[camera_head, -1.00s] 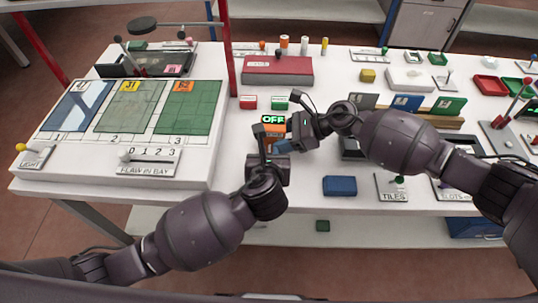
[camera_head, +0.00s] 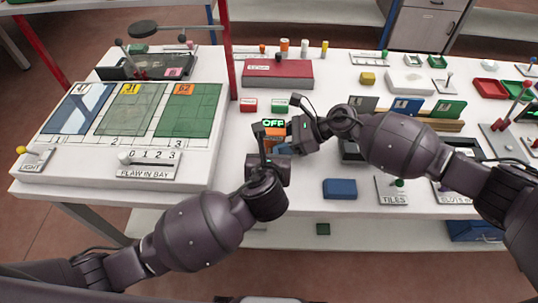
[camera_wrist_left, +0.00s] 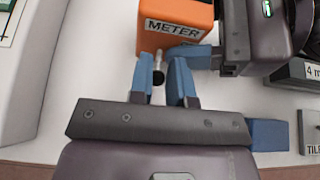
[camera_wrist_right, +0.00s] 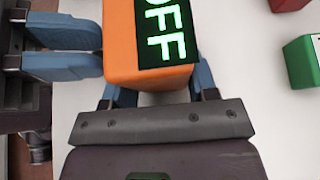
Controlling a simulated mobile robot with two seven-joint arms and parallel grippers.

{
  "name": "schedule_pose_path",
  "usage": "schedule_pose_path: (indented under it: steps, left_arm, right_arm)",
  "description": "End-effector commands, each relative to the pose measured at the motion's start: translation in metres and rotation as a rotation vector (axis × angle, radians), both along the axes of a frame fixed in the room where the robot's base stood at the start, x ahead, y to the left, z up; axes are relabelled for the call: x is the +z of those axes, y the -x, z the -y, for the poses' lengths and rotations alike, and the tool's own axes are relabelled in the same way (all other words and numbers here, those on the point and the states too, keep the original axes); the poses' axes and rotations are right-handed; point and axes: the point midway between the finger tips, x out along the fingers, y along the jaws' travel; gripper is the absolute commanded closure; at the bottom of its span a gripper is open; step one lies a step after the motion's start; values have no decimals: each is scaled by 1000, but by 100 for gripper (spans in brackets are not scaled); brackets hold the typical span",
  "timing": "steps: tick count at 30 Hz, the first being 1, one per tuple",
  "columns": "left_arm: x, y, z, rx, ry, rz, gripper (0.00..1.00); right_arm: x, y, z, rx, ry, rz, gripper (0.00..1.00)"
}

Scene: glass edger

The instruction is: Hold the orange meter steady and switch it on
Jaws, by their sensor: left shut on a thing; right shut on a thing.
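The orange meter (camera_head: 273,137) stands on the white table, and its display reads OFF in green. My right gripper (camera_wrist_right: 152,97) is shut on the meter's body, one blue finger on each side. The meter's METER label shows in the left wrist view (camera_wrist_left: 176,25). A small switch lever with a black tip (camera_wrist_left: 158,78) sticks out from the meter's lower side. My left gripper (camera_wrist_left: 168,85) is shut on this lever, with its fingers on both sides of it. In the head view, both grippers partly hide the meter.
A large panel with bays (camera_head: 135,110) fills the left of the table. Red and green blocks (camera_head: 280,105) lie behind the meter. A blue block (camera_head: 340,188) and the TILES lever plate (camera_head: 392,190) are at the front right. A red post (camera_head: 227,50) rises behind.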

Motion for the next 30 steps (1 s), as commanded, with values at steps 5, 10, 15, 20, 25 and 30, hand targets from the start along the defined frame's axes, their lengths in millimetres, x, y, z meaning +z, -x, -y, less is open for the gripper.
schedule_pose_path:
  steps: [5,10,15,20,25,30]
  left_arm:
    - [10,-1,5,-10,13,16,100]
    - [11,-1,5,-10,13,16,100]
    - [12,-1,5,-11,14,16,100]
    - [12,-1,5,-11,14,15,100]
    - [11,-1,5,-11,14,15,100]
    - [10,0,5,-10,12,12,66]
  right_arm:
    - [-5,4,-1,5,5,-4,60]
    - [-5,3,-1,4,5,-3,60]
    - [-5,3,-1,4,5,-3,60]
    - [-4,3,-1,3,4,-3,60]
    - [-4,3,-1,3,4,-3,60]
    - [-3,2,-1,2,3,-2,60]
